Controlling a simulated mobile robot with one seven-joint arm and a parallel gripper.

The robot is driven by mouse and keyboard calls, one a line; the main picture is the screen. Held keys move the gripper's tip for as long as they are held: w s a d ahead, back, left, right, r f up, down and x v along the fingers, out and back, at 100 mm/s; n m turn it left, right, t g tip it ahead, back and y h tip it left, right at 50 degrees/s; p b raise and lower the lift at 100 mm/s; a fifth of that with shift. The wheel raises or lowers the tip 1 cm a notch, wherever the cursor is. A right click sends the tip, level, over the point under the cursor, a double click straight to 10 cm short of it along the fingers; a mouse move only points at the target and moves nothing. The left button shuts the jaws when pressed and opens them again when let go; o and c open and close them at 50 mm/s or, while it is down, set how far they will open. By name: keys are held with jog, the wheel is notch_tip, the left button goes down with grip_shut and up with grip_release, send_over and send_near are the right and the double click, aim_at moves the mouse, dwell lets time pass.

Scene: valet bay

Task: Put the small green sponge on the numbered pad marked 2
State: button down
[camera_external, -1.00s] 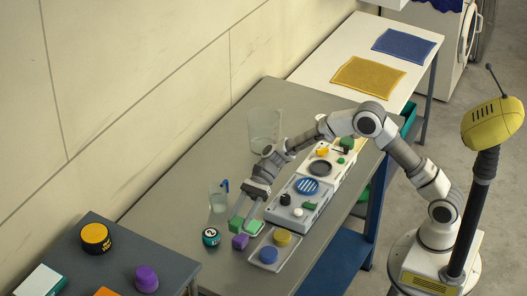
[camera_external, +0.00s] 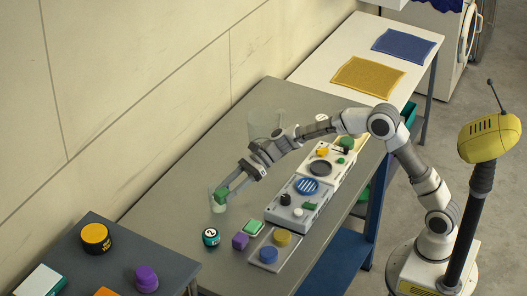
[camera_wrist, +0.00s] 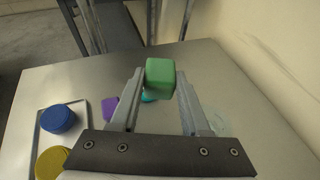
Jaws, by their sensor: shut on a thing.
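My gripper (camera_external: 222,192) is shut on a green block (camera_wrist: 160,78) with rounded edges, held above the grey table. In the external view the held green block (camera_external: 221,196) overlaps a clear cup (camera_external: 218,207); I cannot tell whether they touch. A second green block (camera_external: 254,227) with a paler side rests beside the tray. I cannot tell for sure which is the small sponge. A round dark and teal piece with a white 2 (camera_external: 211,237) sits on the table, below and left of my gripper in the picture.
A purple block (camera_external: 240,241) stands next to a tray (camera_external: 270,264) with a blue disc (camera_external: 268,255) and a yellow disc (camera_external: 283,238). A white panel with knobs (camera_external: 300,211) lies to the right. A large clear container (camera_external: 264,124) stands near the wall.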

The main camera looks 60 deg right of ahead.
jog(key=b, duration=0.1)
send_over(215, 233)
notch_tip(215, 233, down, 4)
jog(key=shift+d+f, duration=0.1)
jog(key=shift+f+b, duration=0.6)
jog(key=shift+f, duration=1.4)
jog(key=shift+f, duration=0.1)
jog(key=shift+c, duration=1.9)
grip_release()
